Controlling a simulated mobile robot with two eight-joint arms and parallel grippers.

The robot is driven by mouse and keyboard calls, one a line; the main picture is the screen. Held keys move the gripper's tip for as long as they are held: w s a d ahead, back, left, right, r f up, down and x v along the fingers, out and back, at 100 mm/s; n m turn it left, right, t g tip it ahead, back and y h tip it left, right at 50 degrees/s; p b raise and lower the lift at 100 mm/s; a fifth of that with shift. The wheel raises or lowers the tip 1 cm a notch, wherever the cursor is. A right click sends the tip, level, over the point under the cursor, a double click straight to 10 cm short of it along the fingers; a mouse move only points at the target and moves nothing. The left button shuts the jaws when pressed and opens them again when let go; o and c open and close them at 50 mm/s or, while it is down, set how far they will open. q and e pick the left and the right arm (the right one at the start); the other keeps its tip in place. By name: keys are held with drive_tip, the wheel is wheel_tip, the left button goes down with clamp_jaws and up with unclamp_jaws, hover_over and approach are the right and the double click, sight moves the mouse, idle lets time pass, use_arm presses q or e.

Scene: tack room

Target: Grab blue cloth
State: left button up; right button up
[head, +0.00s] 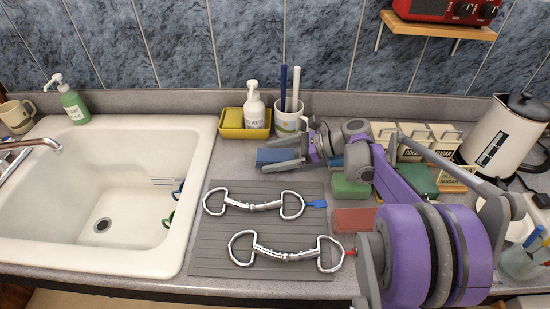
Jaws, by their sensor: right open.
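The blue cloth (275,155) lies folded on the counter behind the grey ridged mat (205,258), in front of the yellow tray. My right gripper (283,154) is open, its fingers pointing left. One finger shows behind the cloth and the other along its front, so the cloth appears to be between them. I cannot tell whether either finger touches it. The right end of the cloth is partly hidden by the gripper. My left gripper is not in view.
Two metal bits (285,254) lie on the mat. A yellow tray (232,133) with a soap bottle (255,112) and a white mug (289,124) stand behind the cloth. A green block (350,190) and a reddish block (353,220) lie right. A white sink (190,180) is left.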

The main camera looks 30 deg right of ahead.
drive_tip(key=c, duration=1.4)
drive_tip(key=shift+o, duration=0.2)
drive_tip(key=shift+r, duration=0.15)
